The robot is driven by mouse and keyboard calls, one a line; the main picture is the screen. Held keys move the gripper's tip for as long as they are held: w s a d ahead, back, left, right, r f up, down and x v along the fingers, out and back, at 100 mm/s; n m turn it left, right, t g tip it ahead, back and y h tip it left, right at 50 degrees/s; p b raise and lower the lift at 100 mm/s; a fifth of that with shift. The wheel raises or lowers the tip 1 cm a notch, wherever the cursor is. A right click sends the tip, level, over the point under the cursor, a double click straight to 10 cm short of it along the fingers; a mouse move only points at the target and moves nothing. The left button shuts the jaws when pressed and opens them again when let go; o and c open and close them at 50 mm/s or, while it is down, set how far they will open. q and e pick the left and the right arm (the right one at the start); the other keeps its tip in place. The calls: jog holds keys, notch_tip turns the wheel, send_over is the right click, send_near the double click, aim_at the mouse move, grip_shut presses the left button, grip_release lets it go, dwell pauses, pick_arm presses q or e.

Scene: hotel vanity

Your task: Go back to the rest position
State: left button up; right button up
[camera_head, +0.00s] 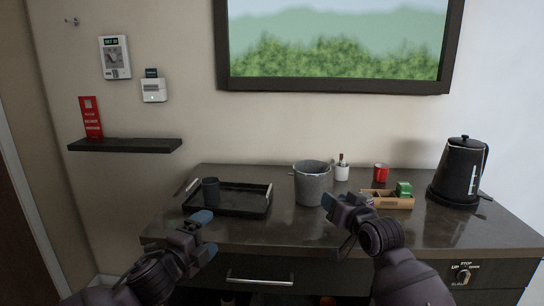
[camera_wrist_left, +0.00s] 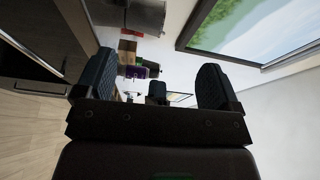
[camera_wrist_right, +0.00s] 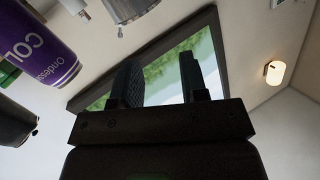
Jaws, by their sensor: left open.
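My left gripper (camera_head: 205,232) is in front of the counter's front edge, below the black tray, with its fingers wide apart and nothing between them. Its two fingers also show spread in the left wrist view (camera_wrist_left: 155,85). My right gripper (camera_head: 338,203) is near the counter's front, just right of and in front of the grey bucket (camera_head: 311,186). In the right wrist view its fingers (camera_wrist_right: 158,82) are apart by a smaller gap, with only the wall picture seen between them. Neither gripper holds anything.
On the counter (camera_head: 290,232) stand the black tray (camera_head: 238,211) with a dark cup (camera_head: 211,191), a wooden caddy (camera_head: 388,201), a red mug (camera_head: 381,172), a white cup (camera_head: 342,172) and a black kettle (camera_head: 461,173). A purple can (camera_wrist_right: 38,45) shows close in the right wrist view.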

pick_arm(q)
jog(key=s+a+f+n+g+y, duration=0.1)
jog(key=s+a+f+n+y, duration=0.1)
jog(key=s+a+f+n, duration=0.2)
jog(key=s+a+f+n+g+y+p, duration=0.1)
jog(key=s+f+n, duration=0.9)
jog(key=s, duration=1.1)
jog(key=s+a+f+n+g+y+p, duration=0.1)
jog(key=s+a+f+n+g+y, duration=0.2)
jog(key=s+a+f+n, duration=0.4)
jog(key=s+f+y, duration=0.1)
jog(key=s+f, duration=0.4)
jog(key=s, duration=0.1)
jog(key=shift+y, duration=0.3)
pick_arm(e)
jog(key=s+d+f+g+h, duration=0.1)
jog(key=s+d+f+h, duration=0.1)
jog(key=s+f, duration=0.8)
jog(key=s+d+f+g+h, duration=0.1)
jog(key=s+d+f, duration=0.4)
jog(key=s+f, duration=0.5)
jog(key=s+d+f+g+h, duration=0.2)
jog(key=s+f, duration=0.8)
jog(key=s, duration=1.4)
jog(key=shift+s+d+f+n+g+h, duration=0.35)
jog(key=shift+d+g, duration=0.25)
jog(key=shift+d, duration=0.65)
